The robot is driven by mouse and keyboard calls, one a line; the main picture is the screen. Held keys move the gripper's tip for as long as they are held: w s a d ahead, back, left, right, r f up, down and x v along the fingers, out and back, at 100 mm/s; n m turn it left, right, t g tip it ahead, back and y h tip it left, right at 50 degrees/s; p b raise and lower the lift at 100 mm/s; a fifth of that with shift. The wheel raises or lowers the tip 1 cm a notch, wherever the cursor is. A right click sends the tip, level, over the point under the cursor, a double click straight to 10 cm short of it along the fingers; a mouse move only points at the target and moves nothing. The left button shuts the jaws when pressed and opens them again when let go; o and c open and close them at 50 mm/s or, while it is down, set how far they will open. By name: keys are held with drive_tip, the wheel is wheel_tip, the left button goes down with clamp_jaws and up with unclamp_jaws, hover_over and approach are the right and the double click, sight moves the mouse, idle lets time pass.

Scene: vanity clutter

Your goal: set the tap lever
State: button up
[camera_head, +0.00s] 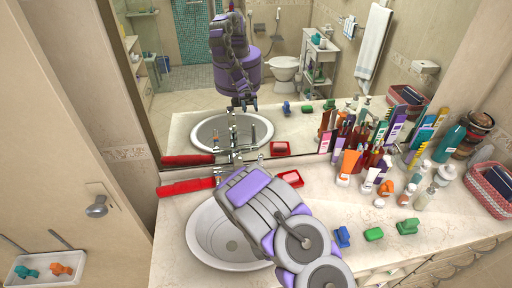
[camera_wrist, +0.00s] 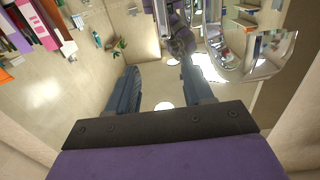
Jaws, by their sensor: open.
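The chrome tap (camera_head: 237,156) stands behind the sink (camera_head: 197,239), close to the mirror. My arm covers part of the sink and the tap's lower area, so the lever's position cannot be told. My gripper (camera_wrist: 160,88) is open in the wrist view, with its two dark fingers apart and nothing between them. In the head view the gripper itself is mostly hidden behind my arm, near the tap. A shiny curved metal surface (camera_wrist: 268,50) fills the upper right of the wrist view; it may be part of the tap.
A red-handled tool (camera_head: 186,187) and red dish (camera_head: 289,179) flank the tap. Bottles and tubes (camera_head: 350,163) crowd the right. Blue (camera_head: 342,236) and green (camera_head: 373,234) items lie near the front. The mirror (camera_head: 270,60) rises behind. Bare counter shows left of the sink.

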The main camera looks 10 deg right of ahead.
drive_tip(key=b, duration=1.4)
approach(260, 154)
drive_tip(key=shift+w+d+f, duration=0.25)
drive_tip(key=shift+w+f, duration=0.1)
drive_tip(key=shift+f, duration=0.25)
drive_tip(key=w, duration=1.1)
drive_tip(key=shift+w+r, duration=0.2)
drive_tip(key=shift+w, duration=0.15)
drive_tip(key=shift+c, duration=0.5)
clamp_jaws()
